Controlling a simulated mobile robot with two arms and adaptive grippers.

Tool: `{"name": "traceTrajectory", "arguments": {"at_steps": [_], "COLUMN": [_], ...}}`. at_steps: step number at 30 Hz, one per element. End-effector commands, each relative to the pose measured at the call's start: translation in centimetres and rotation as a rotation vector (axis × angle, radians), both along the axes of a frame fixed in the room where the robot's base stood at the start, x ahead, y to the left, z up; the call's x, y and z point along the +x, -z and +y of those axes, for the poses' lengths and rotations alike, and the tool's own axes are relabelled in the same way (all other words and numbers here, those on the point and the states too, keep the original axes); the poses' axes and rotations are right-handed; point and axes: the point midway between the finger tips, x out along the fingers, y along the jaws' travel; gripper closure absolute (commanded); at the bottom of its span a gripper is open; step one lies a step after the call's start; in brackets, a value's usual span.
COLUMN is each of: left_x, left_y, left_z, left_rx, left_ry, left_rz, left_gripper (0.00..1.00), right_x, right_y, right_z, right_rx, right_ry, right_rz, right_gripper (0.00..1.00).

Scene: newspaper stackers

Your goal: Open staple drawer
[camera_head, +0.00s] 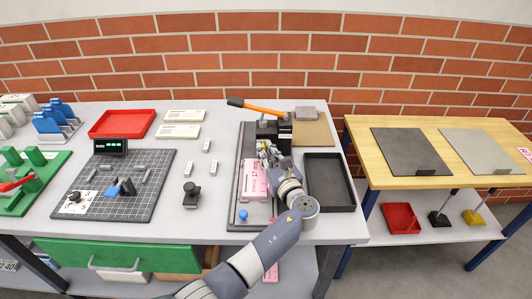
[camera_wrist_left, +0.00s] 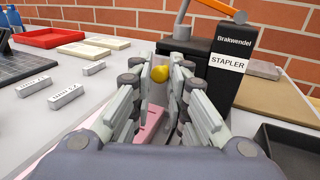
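The stapler (camera_head: 268,134) is a black block with an orange handle (camera_head: 262,110), standing at the back of a dark grey base. Its labelled face also shows in the left wrist view (camera_wrist_left: 228,62). A small yellow knob (camera_wrist_left: 161,73) appears at the stapler's front, between my left fingertips. My left gripper (camera_head: 268,154) is in front of the stapler, above a pink paper (camera_head: 255,180) on the base. Its fingers (camera_wrist_left: 165,82) stand apart on both sides of the knob. Whether they touch it, I cannot tell. The drawer body is hidden. My right gripper is not in view.
A black tray (camera_head: 329,208) lies close to the right of the stapler base. A brown board (camera_head: 318,133) is behind it. Small grey labelled blocks (camera_head: 188,171) and a dark knob-like object (camera_head: 191,194) stand to the left. A brick wall is behind the table.

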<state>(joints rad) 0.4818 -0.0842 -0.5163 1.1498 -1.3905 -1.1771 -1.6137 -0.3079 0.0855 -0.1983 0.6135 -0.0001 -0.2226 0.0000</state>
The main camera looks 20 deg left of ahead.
Motion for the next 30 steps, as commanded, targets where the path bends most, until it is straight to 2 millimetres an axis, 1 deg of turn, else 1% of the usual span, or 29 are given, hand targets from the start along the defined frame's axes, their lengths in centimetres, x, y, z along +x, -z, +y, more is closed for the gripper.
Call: {"name": "traceTrajectory", "arguments": {"at_steps": [4,7,12,15,18,21,29,30], "left_x": [-0.1,-0.7,-3.0,-4.4,-5.3,-5.7,-5.7,-5.7], "left_y": [0.1,-0.1,-0.3,-0.1,0.0,0.1,0.2,0.2], "left_z": [0.0,-0.1,-0.8,-1.2,-1.4,-1.5,-1.5,-1.5], "left_rx": [0.000,0.000,-0.001,-0.001,-0.001,-0.002,-0.001,-0.001], "left_ry": [-0.001,-0.001,0.000,-0.002,-0.001,-0.002,-0.002,-0.002], "left_rz": [0.002,0.005,0.007,0.007,0.006,0.005,0.004,0.004], "left_gripper": [1.00,1.00,1.00,1.00,1.00,1.00,1.00,0.81], "right_x": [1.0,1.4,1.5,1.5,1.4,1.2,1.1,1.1], "right_y": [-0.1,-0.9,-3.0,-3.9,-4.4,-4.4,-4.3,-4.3], "right_z": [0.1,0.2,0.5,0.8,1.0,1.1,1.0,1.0], "right_rx": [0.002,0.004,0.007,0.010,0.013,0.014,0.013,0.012], "right_ry": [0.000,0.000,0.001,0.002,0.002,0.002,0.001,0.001], "right_rz": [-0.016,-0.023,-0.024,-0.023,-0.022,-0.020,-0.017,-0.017], "right_gripper": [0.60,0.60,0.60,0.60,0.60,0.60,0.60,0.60]}}
